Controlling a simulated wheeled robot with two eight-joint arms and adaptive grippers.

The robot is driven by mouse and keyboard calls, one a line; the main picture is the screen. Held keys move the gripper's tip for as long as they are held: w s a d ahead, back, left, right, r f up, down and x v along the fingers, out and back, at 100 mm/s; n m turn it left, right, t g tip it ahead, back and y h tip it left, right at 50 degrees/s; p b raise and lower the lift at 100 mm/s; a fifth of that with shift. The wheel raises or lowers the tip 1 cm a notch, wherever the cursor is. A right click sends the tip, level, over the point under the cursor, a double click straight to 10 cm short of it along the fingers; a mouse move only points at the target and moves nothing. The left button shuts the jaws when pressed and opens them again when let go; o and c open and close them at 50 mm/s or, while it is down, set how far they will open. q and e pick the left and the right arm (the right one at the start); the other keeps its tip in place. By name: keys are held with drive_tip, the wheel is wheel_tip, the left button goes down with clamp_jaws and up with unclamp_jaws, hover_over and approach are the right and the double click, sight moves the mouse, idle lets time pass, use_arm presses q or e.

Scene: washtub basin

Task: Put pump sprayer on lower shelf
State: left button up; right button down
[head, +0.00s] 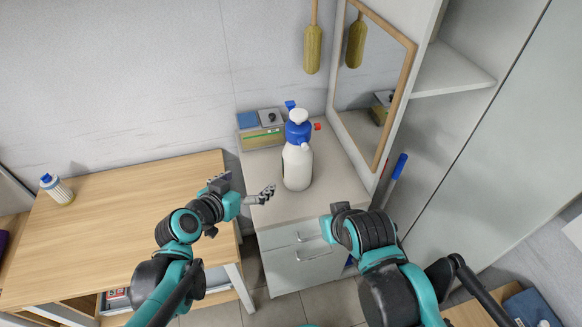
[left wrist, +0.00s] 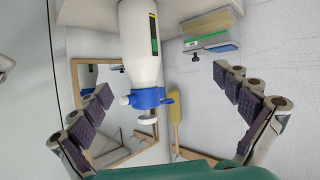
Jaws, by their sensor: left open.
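The pump sprayer (head: 297,165) is a white bottle with a blue and white pump head. It stands upright on the grey top of a drawer cabinet (head: 262,211). My left gripper (head: 268,191) is open and empty, just left of and in front of the bottle. In the left wrist view, the pump sprayer (left wrist: 141,45) appears upside down between the spread fingers of the left gripper (left wrist: 165,125), beyond them and apart. My right arm's wrist is in front of the cabinet, but its fingers are not visible. A white shelf (head: 452,76) shows at upper right; I cannot tell if it is the lower one.
A box with a sponge (head: 262,137) stands behind the sprayer. A wood-framed mirror (head: 365,90) stands to its right, and a brush (head: 313,50) hangs on the wall. A wooden table (head: 110,225) at left holds a small bottle (head: 57,189). Its middle is clear.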

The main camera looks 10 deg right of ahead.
sight(291, 165)
use_arm(q)
drive_tip(key=w+d+f+t+h, duration=0.1)
drive_tip(key=d, duration=0.2)
drive_tip(key=w+d+f+m+t+h+b, duration=0.1)
drive_tip(key=w+d+f, duration=0.1)
drive_tip(key=d, duration=0.1)
drive_tip(key=w+d+f+m+h+b, duration=0.1)
drive_tip(key=w+d+h, duration=0.1)
drive_tip(key=d, duration=0.2)
drive_tip(key=shift+w+f+t, duration=0.25)
drive_tip(key=shift+t, duration=0.15)
drive_tip(key=shift+w+d+f+t, duration=0.15)
drive_tip(key=shift+d+f+t, duration=0.15)
drive_tip(key=shift+f, duration=0.15)
drive_tip(key=shift+w+d, duration=0.25)
drive_tip(key=b+x, duration=0.1)
drive_tip(key=x, duration=0.6)
drive_tip(key=shift+a+f, duration=0.1)
drive_tip(key=shift+f, duration=0.05)
drive_tip(key=c, duration=1.9)
